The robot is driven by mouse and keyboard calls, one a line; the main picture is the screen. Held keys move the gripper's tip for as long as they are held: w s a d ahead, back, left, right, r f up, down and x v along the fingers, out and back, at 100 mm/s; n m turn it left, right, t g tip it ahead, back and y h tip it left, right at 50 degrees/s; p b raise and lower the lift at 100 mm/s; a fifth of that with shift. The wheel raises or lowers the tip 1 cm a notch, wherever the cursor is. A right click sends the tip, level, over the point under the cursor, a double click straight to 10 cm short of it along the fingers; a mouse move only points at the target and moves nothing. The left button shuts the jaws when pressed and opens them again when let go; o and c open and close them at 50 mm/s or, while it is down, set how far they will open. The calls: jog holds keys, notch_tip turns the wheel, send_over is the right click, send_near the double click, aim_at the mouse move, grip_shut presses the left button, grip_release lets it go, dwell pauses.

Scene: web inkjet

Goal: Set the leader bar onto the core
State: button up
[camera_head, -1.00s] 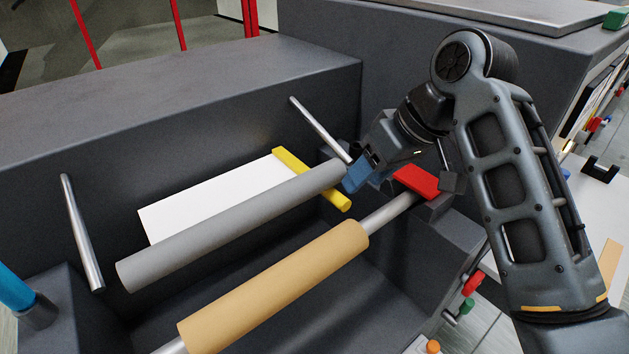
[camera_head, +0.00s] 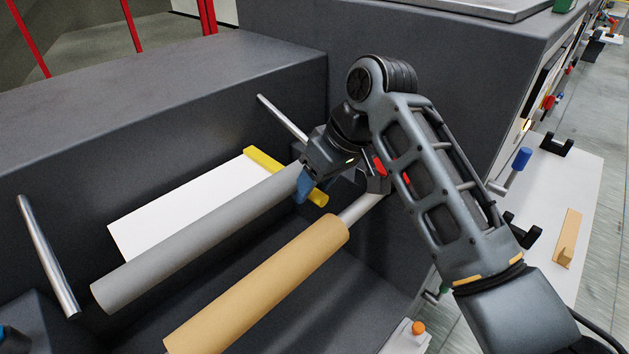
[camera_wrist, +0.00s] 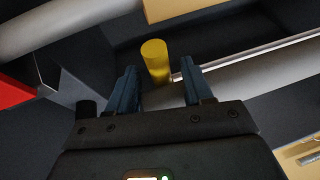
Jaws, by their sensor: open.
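The yellow leader bar (camera_head: 262,160) lies along the edge of a white web sheet (camera_head: 165,215) and crosses the grey roller, its near end sticking out past the roller. The tan core (camera_head: 265,280) sits on a metal shaft in front of the roller, apart from the bar. My gripper (camera_head: 304,190) is at the roller's right end, beside the bar's near end. In the wrist view its blue fingers (camera_wrist: 157,70) are open, one on each side of the bar's yellow end (camera_wrist: 154,55), with nothing gripped. Where the fingers touch, if at all, I cannot tell.
The grey roller (camera_head: 200,240) runs just behind the core. A metal rod (camera_head: 282,118) slants behind my gripper, and another stands at the left (camera_head: 48,258). A red block (camera_head: 379,166) is partly hidden by my arm. A white table (camera_head: 570,195) is at right.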

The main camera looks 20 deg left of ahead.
jog(key=shift+c, duration=0.4)
grip_shut()
